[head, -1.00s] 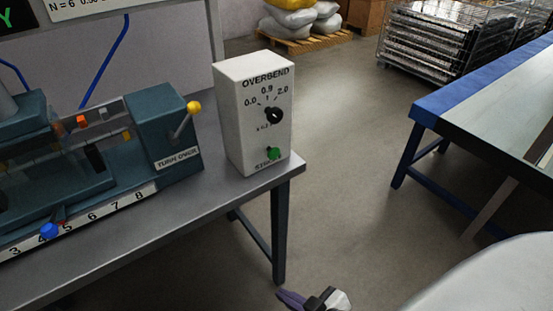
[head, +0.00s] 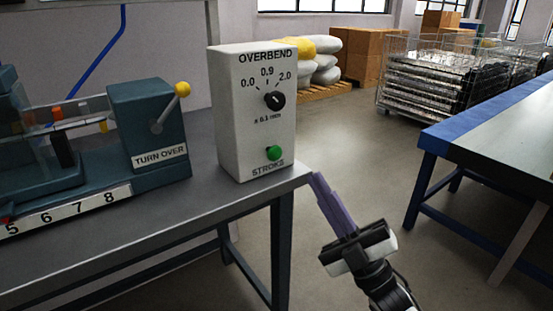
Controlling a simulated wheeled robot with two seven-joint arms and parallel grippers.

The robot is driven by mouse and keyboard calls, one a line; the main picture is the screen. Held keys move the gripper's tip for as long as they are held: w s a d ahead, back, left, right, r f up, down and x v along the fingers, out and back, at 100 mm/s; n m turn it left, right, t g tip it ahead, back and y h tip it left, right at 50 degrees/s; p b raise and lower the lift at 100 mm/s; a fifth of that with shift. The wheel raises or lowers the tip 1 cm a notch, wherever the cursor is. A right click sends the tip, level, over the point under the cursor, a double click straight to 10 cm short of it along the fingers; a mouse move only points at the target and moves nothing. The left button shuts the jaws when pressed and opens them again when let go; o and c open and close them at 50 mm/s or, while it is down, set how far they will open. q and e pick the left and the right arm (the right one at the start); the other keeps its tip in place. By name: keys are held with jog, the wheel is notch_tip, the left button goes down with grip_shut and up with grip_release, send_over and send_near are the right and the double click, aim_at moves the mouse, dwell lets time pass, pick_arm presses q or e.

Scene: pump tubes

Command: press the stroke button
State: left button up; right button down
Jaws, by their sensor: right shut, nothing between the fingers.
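The green stroke button (head: 274,153) is low on the front of the white control box (head: 228,122), above the label STROKE. The box stands upright at the right end of the grey bench. Above the button is a black OVERBEND dial (head: 275,100). My right gripper (head: 316,177) is shut and empty, its purple fingers pointing up and left. In the picture its tips are right of and slightly below the button, by the bench corner, apart from the button. My left gripper is not in view.
The bench (head: 130,226) has a blue-grey machine with a TURN OVER block (head: 150,130) and a yellow-knobbed lever (head: 183,89). A blue-edged table (head: 480,128) stands at the right. Wire crates (head: 440,80), sacks and boxes are at the back. The floor between is clear.

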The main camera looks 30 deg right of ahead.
aim_at(274, 153)
pick_arm(q)
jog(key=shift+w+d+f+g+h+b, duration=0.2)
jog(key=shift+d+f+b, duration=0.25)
jog(key=shift+b, duration=0.3)
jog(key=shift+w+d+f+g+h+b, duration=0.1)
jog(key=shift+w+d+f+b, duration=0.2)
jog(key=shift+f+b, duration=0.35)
pick_arm(e)
jog(key=w, duration=0.8)
jog(key=shift+w+a, duration=0.4)
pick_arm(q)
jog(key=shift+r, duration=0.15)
pick_arm(e)
jog(key=shift+w, duration=0.15)
jog(key=shift+w, duration=0.3)
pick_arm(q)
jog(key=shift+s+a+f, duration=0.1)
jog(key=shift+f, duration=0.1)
